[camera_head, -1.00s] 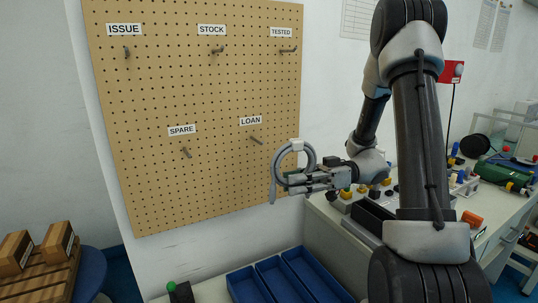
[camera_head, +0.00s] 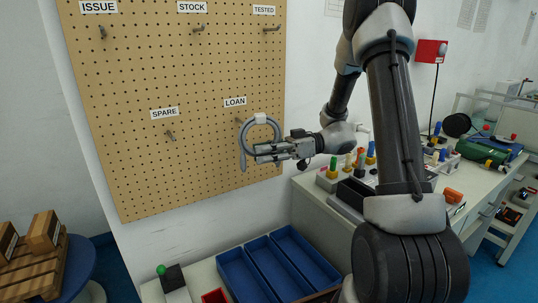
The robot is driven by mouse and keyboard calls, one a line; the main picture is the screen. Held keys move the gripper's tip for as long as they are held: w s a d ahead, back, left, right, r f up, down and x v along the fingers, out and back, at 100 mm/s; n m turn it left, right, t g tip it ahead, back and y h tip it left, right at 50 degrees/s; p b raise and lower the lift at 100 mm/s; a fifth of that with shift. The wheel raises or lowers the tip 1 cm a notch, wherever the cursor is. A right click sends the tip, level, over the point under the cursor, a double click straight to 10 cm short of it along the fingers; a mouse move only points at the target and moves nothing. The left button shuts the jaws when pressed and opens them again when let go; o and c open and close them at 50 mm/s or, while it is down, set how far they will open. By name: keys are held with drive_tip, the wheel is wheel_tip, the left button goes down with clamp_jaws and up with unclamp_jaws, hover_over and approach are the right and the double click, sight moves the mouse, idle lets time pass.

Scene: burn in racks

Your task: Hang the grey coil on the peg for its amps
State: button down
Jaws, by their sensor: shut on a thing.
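The grey coil (camera_head: 244,138) is an upright ring with a white tag (camera_head: 261,118) at its top and a loose end hanging at the left. My gripper (camera_head: 258,153) is shut on its lower part. The coil is in front of the pegboard (camera_head: 110,150), just below and right of the LOAN label (camera_head: 235,102). The LOAN peg (camera_head: 239,121) shows beside the ring's upper left; I cannot tell whether they touch. Other pegs are ISSUE (camera_head: 102,32), STOCK (camera_head: 198,28), TESTED (camera_head: 272,29) and SPARE (camera_head: 170,135). No amps value is readable on the tag.
Blue trays (camera_head: 243,276) lie below the board, with a green-topped block (camera_head: 173,277) and a red bin (camera_head: 214,296) beside them. A bench (camera_head: 310,196) with several coloured parts stands at the right. The board's lower left is clear.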

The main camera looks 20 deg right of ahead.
drive_tip(key=w+a+f, duration=0.2)
drive_tip(key=w, duration=0.8)
drive_tip(key=shift+w+f, duration=0.2)
drive_tip(key=shift+w, duration=0.15)
idle(0.7)
drive_tip(key=shift+a, duration=0.1)
idle(0.4)
drive_tip(key=c, duration=1.3)
unclamp_jaws()
drive_tip(key=shift+o, duration=0.2)
